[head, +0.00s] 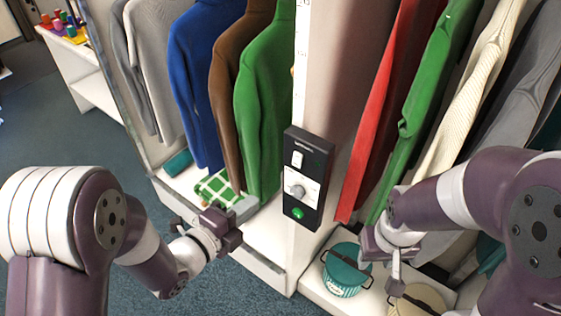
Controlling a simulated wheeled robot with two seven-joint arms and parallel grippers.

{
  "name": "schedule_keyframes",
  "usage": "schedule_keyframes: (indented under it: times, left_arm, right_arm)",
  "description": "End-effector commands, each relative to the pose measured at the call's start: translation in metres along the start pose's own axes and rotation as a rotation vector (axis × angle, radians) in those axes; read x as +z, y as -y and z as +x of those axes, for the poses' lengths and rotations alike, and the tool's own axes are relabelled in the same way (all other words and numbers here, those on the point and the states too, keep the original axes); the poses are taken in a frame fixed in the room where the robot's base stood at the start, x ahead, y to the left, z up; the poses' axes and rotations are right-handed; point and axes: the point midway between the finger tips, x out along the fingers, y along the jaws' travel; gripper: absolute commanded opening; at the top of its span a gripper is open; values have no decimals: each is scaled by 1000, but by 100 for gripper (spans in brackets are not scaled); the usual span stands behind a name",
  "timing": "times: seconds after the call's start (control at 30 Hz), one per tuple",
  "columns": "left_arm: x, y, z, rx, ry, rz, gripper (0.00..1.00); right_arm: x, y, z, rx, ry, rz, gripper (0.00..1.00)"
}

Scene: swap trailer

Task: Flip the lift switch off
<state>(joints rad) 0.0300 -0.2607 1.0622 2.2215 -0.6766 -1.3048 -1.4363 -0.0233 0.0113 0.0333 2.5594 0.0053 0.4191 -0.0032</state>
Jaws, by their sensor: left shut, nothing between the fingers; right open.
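A black control box (320,165) is fixed to the front of a white upright panel. It bears a white switch (297,159) near its top, a round knob (296,191) in its middle and a lit green button (298,212) at its bottom. I cannot tell the switch's position at this size. My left gripper (245,208) is shut and empty, to the left of the box and apart from it, level with its lower part. My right gripper (394,275) is open and empty, to the right of and below the box, over the low shelf.
Blue, brown and green tops (262,105) hang left of the panel (327,85). Red, green and cream garments (385,90) hang to its right. A teal lidded pot (346,272) and a beige round item (420,298) are below my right gripper. A green checked cloth (215,186) lies on the left shelf.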

Motion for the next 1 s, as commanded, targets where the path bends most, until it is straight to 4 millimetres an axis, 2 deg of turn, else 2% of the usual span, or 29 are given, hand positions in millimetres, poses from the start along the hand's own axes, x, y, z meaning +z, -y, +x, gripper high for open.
schedule_keyframes:
  times: [0.1, 0.47, 0.57, 1.0]
  left_arm:
    - [-1, 4, 0, -21, -2, 58, 0]
    - [0, 4, 4, -18, -1, 61, 0]
    - [-1, 5, 17, -17, -4, 61, 0]
    - [-1, 8, 109, -16, -1, 59, 0]
  right_arm:
    - [0, 0, 0, 0, 0, 0, 43]
    - [0, 0, -1, 0, 0, 0, 43]
    - [0, 0, -4, 0, 0, 0, 43]
    - [-2, 0, -22, 0, 0, 0, 43]
